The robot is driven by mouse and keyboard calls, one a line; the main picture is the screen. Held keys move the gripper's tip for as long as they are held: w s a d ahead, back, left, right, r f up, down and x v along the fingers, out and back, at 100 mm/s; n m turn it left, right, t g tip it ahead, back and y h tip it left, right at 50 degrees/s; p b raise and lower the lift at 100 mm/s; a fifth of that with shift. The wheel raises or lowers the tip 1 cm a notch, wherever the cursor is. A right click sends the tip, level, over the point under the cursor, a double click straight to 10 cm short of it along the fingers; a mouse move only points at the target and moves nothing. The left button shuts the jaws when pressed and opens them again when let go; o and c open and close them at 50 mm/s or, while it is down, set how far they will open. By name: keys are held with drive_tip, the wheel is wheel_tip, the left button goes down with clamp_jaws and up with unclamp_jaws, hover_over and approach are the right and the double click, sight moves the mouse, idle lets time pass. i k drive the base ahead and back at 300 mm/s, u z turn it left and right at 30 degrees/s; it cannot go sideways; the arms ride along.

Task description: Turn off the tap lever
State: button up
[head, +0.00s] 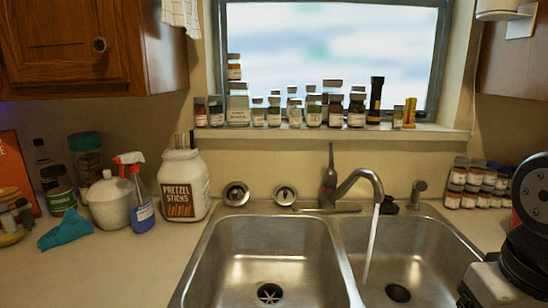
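The tap (356,186) stands behind the double sink, and its curved metal spout reaches over the right basin. A stream of water (371,243) runs from the spout into that basin. The tap lever (330,170) rises upright from the tap's base, just left of the spout. Nothing touches it. My gripper is not in view. Dark round parts at the right edge look like links of my arm, well to the right of the tap.
Left basin (262,254) is empty. A pretzel jar (182,190), spray bottle (140,200) and teal cloth (65,231) sit on the left counter. Small jars (475,184) stand at right. More bottles line the windowsill (310,130). Space in front of the lever is open.

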sight(331, 153)
drive_tip(key=z, duration=1.85)
drive_tip(key=k, duration=0.15)
drive_tip(key=u, duration=1.85)
drive_tip(key=i, duration=0.5)
